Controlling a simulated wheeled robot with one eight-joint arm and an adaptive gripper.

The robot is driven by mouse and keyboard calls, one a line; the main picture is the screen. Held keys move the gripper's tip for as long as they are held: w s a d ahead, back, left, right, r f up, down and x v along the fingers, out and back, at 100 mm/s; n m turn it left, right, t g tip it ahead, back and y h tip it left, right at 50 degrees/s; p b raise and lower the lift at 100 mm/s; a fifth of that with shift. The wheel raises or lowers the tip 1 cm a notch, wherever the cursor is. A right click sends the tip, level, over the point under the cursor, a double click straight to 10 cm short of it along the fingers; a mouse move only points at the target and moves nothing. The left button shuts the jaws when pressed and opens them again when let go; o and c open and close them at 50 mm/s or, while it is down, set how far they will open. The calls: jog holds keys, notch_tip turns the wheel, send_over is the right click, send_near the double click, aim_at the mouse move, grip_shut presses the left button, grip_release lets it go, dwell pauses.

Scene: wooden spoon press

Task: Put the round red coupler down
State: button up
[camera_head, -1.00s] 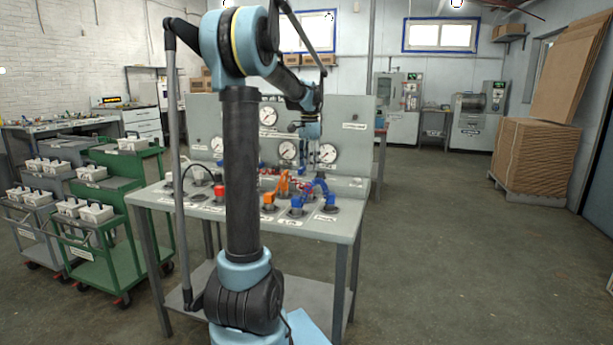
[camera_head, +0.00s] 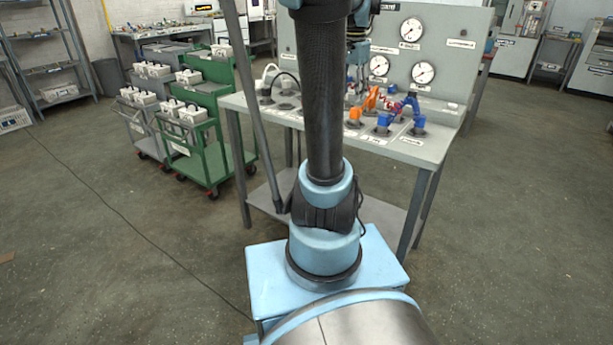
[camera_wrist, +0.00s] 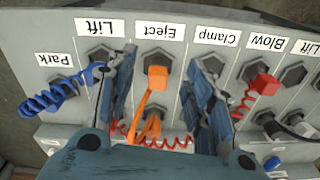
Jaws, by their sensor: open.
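In the wrist view, a red coupler (camera_wrist: 264,84) with a coiled red hose stands by the socket labelled Blow, right of my gripper. It looks blocky, and I cannot tell if it is seated. My gripper (camera_wrist: 162,72) is open, its two blue fingers spread above the panel. In the picture an orange coupler (camera_wrist: 156,78) at the Eject socket lies between the fingers; no contact is visible. The Clamp socket (camera_wrist: 212,63) looks empty beside the right finger. In the head view my arm hides the red coupler and most of the gripper.
A blue coupler (camera_wrist: 97,71) with a coiled hose stands at the left Lift socket. In the head view, the grey bench (camera_head: 432,150) has a gauge panel (camera_head: 455,72) behind it. Floor on the right is clear.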

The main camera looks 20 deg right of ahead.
jog(key=s+a+f+n+t, duration=0.1)
jog(key=s+a+f+n, duration=1)
jog(key=s+a+f, duration=0.7)
jog(key=shift+s+a+f+n+t, duration=0.15)
jog(key=shift+a+f+n+t, duration=0.2)
jog(key=shift+a, duration=0.3)
jog(key=shift+r, duration=0.1)
